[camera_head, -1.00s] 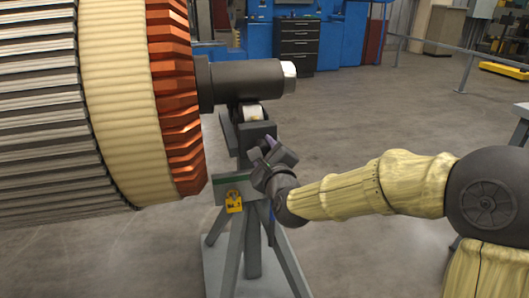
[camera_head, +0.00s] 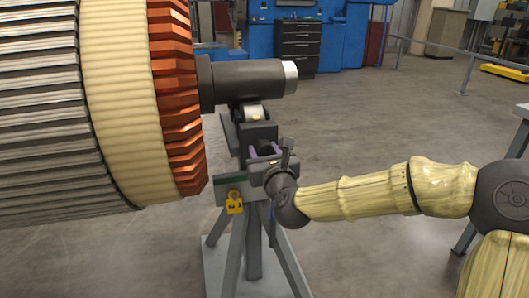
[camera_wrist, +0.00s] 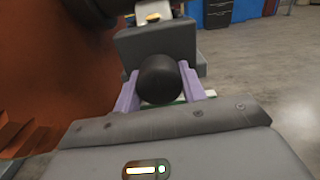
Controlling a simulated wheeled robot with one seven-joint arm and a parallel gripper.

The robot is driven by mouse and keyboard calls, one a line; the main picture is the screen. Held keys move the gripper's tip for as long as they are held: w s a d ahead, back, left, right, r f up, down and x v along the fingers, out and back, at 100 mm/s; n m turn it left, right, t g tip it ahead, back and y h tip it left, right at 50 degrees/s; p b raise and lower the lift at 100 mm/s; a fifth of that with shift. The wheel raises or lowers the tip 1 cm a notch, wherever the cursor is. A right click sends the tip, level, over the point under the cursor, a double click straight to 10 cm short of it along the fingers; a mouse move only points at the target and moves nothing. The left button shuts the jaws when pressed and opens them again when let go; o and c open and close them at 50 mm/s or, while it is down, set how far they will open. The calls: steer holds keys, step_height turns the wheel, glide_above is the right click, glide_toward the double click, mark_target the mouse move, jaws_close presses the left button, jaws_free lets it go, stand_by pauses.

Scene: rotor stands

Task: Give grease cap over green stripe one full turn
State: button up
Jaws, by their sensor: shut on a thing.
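The grease cap (camera_wrist: 160,79) is a dark, rounded knob in the middle of the wrist view. My gripper (camera_wrist: 161,91) has its two purple fingers on either side of the cap and is shut on it. A bit of green stripe (camera_wrist: 180,99) shows just below the cap, between the fingers. In the head view my gripper (camera_head: 264,151) is at the front of the rotor stand (camera_head: 254,236), below its roller. In that view my gripper hides the cap.
A yellow tag (camera_head: 235,203) hangs on the stand. The rotor's shaft (camera_head: 247,82) rests on the roller (camera_head: 253,112) above. The rotor's copper-coloured ring (camera_head: 178,110) is close on the left. Open floor (camera_head: 390,120) lies to the right.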

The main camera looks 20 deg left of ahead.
steer(key=shift+f, duration=0.15)
stand_by(0.3)
steer(key=o, duration=1)
steer(key=shift+b+v, duration=0.7)
steer(key=shift+v, duration=8)
steer(key=shift+a, duration=0.1)
